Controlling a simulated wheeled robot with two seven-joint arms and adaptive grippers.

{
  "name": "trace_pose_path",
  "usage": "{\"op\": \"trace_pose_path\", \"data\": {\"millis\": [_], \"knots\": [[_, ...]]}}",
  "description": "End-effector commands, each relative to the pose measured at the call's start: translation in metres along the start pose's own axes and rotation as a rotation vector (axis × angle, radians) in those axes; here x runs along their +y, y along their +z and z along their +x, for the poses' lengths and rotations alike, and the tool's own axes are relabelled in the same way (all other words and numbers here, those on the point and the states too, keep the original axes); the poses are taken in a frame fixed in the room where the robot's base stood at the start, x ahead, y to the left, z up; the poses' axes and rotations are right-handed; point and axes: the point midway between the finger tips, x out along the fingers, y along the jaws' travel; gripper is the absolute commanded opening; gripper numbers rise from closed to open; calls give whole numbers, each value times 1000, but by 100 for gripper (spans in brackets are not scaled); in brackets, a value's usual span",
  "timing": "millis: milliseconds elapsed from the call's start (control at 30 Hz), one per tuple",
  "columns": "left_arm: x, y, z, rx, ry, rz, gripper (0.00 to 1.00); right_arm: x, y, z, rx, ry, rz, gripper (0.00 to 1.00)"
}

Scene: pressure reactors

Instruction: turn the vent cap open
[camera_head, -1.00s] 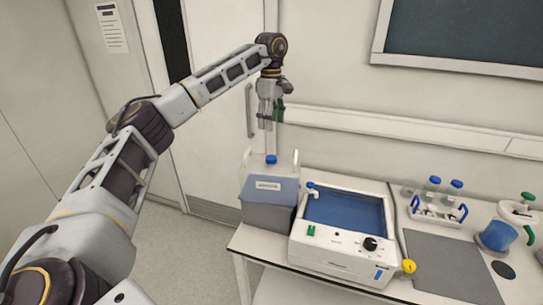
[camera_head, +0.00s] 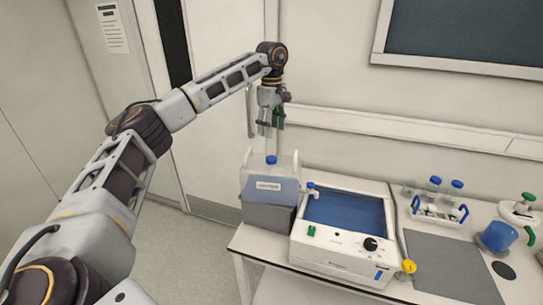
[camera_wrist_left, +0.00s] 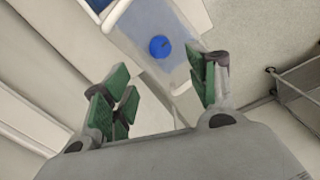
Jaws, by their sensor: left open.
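A blue cap (camera_head: 271,160) sits on top of a translucent tank (camera_head: 269,212) with blue liquid and a white label, at the left end of the bench. The cap also shows in the left wrist view (camera_wrist_left: 160,47), on the tank top beyond the fingers. My left gripper (camera_head: 270,128) points down above the cap, apart from it. Its green-padded fingers (camera_wrist_left: 160,92) are spread and empty, and the cap appears ahead of the gap between them. My right gripper is not in view.
A white water bath (camera_head: 340,262) with a dark knob stands right of the tank. Further right are a bottle rack (camera_head: 438,215), a grey mat (camera_head: 448,268) and a blue vessel (camera_head: 497,236). A wall rail (camera_head: 400,133) runs behind the bench.

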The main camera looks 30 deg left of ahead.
Motion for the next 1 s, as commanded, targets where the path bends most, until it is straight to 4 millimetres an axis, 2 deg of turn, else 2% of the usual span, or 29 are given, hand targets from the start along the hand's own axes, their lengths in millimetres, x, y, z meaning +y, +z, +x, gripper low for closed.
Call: {"op": "trace_pose_path", "data": {"millis": [700, 1000], "knots": [[-1, 0, 93, 1, -2, -1, 58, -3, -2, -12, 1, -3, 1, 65], [0, 0, 114, 0, 0, -1, 58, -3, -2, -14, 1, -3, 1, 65]]}}
